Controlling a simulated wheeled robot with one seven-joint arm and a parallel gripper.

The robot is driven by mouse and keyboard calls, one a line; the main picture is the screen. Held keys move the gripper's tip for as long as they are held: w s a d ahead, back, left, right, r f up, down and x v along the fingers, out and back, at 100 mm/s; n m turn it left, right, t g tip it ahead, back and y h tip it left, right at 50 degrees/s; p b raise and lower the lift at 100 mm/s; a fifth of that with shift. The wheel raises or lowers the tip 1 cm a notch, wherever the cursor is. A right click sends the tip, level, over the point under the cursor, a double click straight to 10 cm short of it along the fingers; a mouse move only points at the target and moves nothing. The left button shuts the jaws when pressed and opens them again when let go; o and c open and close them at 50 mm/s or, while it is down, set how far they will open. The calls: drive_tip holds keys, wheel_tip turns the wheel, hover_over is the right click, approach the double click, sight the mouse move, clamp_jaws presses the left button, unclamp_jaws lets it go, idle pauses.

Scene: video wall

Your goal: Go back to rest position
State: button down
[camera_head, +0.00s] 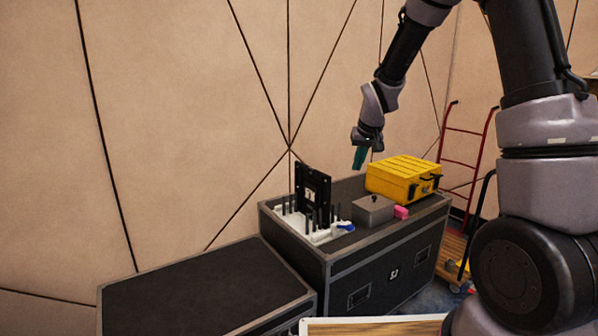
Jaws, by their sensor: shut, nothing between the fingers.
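My gripper (360,157) hangs from my arm at the upper right, with teal fingertips pointing down. It is shut and empty, and it is above the back of the taller black case, apart from the things on it. The upright black panel (312,188) stands to its lower left, and the yellow box (403,177) is to its lower right. My arm comes in from the top right and covers part of the right side of the picture.
The taller black case (350,290) bears a white tray (318,236) with black pegs, a grey box (373,211) and a pink item (400,212). A lower black case (200,292) has a bare top. A red hand truck (462,162) stands behind at the right.

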drive_tip(key=s+d+r+m, duration=0.1)
drive_tip(key=s+d+r, duration=0.2)
drive_tip(key=s+r, duration=0.45)
drive_tip(key=s+d+r+m, duration=0.1)
drive_tip(key=s+d+r, duration=0.2)
drive_tip(key=s+r, duration=0.4)
drive_tip(key=s+r+m+t, duration=0.1)
drive_tip(key=s+r, duration=0.1)
drive_tip(key=s, duration=0.6)
drive_tip(key=s+d+r+m+t+y, duration=0.1)
drive_tip(key=s+r, duration=0.2)
drive_tip(key=s, duration=0.4)
drive_tip(key=shift+s+r, duration=0.3)
drive_tip(key=shift+s, duration=0.05)
